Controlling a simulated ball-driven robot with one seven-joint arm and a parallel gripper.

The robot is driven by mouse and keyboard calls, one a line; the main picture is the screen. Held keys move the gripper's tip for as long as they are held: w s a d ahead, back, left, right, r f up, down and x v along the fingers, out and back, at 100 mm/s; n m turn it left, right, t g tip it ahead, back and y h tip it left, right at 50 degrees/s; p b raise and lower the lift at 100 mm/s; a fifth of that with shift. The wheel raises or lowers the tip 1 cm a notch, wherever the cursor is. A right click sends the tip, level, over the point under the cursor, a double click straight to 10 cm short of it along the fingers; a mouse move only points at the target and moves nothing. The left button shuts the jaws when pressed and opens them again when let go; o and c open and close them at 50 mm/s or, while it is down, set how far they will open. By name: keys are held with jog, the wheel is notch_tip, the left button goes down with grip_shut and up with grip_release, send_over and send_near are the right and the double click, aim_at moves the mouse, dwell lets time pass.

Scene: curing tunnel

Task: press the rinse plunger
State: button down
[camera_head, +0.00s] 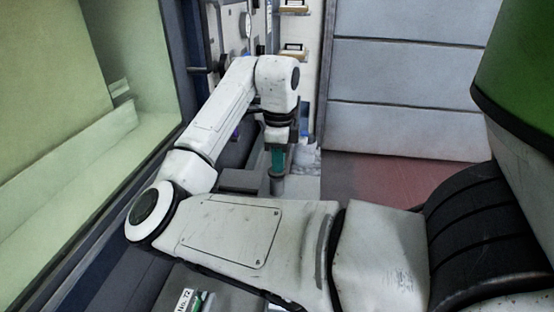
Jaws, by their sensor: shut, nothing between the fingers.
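My gripper (278,165) hangs pointing down at the end of my white arm, near the middle of the picture. Its teal fingers look closed together, with nothing seen held. Directly below the fingertips stands a short grey round post (277,185), which looks like the rinse plunger. No marking on it can be read. The fingertips look very close to its top, but I cannot tell whether they touch it. My arm hides the lower part of this area.
A greenish tunnel window (60,120) with a dark frame runs along the left. A panel with a gauge (245,25) and a dark handle (205,70) stands behind my arm. Small shelves (294,52) are at the back. Reddish floor (380,180) lies open before a grey panelled wall (400,90).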

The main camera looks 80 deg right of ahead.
notch_tip(320, 180, up, 13)
jog(key=p, duration=1.2)
jog(key=shift+r+p, duration=0.2)
jog(key=shift+p, duration=0.15)
dwell(0.4)
jog(key=a+n+h+p, duration=0.1)
jog(key=n, duration=0.5)
jog(key=a+r+n+h+p, duration=0.1)
jog(key=n, duration=0.5)
jog(key=a+r+n+h+p, duration=0.1)
jog(key=n, duration=0.5)
jog(key=shift+w+a+r+p, duration=0.1)
jog(key=shift+w+a+p, duration=0.2)
jog(key=shift+p, duration=0.1)
jog(key=b+x, duration=0.3)
jog(key=x, duration=0.3)
jog(key=b+x, duration=0.4)
jog(key=x, duration=0.2)
jog(key=shift+a+f, duration=0.15)
jog(key=shift+f, duration=0.25)
jog(key=shift+f+b, duration=0.6)
jog(key=shift+b, duration=0.15)
